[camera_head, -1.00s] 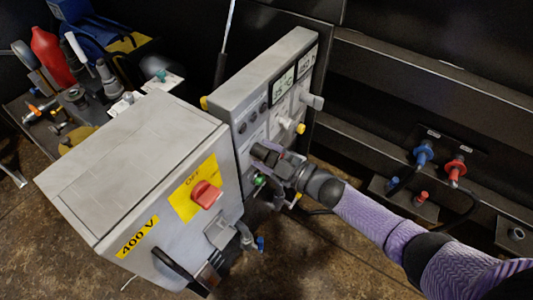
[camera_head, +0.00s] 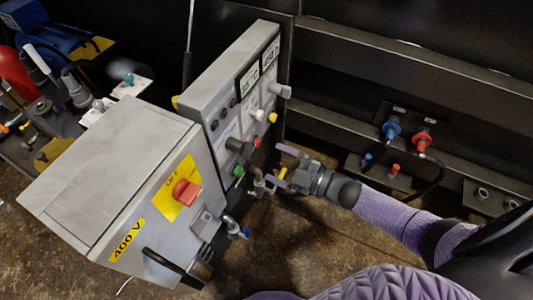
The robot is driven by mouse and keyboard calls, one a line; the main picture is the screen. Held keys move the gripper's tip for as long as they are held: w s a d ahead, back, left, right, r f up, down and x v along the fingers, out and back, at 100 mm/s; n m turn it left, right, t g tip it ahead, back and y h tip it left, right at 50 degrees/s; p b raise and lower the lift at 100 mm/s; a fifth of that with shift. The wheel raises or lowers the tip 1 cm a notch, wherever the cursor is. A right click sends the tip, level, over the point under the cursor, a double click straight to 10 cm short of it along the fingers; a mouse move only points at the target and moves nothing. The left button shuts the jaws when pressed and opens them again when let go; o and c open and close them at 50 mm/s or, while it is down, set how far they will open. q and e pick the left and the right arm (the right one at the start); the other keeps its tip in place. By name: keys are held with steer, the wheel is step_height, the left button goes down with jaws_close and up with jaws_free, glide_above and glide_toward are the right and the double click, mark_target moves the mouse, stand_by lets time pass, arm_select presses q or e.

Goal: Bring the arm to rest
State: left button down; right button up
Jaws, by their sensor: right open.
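My right gripper (camera_head: 282,167) is open and empty, its two purple-grey fingers spread and pointing left at the grey control panel (camera_head: 222,105). It stands a little apart from the panel's front, to the right of a dark knob (camera_head: 238,147), a red button (camera_head: 257,142) and a green button (camera_head: 239,171). My right arm (camera_head: 395,213), in a purple sleeve, reaches in from the lower right. My left gripper is not in view.
A grey 400 V box (camera_head: 110,175) with a red rotary switch (camera_head: 187,192) on a yellow plate stands left of the panel. Blue (camera_head: 391,130) and red (camera_head: 423,140) hose couplings sit on the dark frame at right. Brown floor below the gripper is clear.

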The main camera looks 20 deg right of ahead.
steer(key=s+d+f+m+g+h+p, duration=0.3)
steer(key=s+d+f+m+h+p, duration=0.15)
steer(key=s+f+m+h, duration=0.35)
arm_select(q)
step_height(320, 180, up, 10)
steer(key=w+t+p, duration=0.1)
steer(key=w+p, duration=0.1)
steer(key=p, duration=0.3)
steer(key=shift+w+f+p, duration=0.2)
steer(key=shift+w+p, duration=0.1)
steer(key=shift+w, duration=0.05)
arm_select(e)
steer(key=s+f+m+g+h, duration=0.1)
steer(key=s+g, duration=0.3)
steer(key=s, duration=0.6)
steer(key=s+a+f+m+g+h, duration=0.1)
steer(key=s+f+m+g, duration=0.2)
steer(key=s, duration=0.8)
steer(key=s+f+m+g+h, duration=0.1)
steer(key=s+f+g, duration=0.3)
steer(key=s, duration=0.7)
steer(key=shift+s+a+f+m+g+h, duration=0.15)
steer(key=shift+s+a+m+g+h, duration=0.1)
steer(key=shift+a+m+g+h, duration=0.15)
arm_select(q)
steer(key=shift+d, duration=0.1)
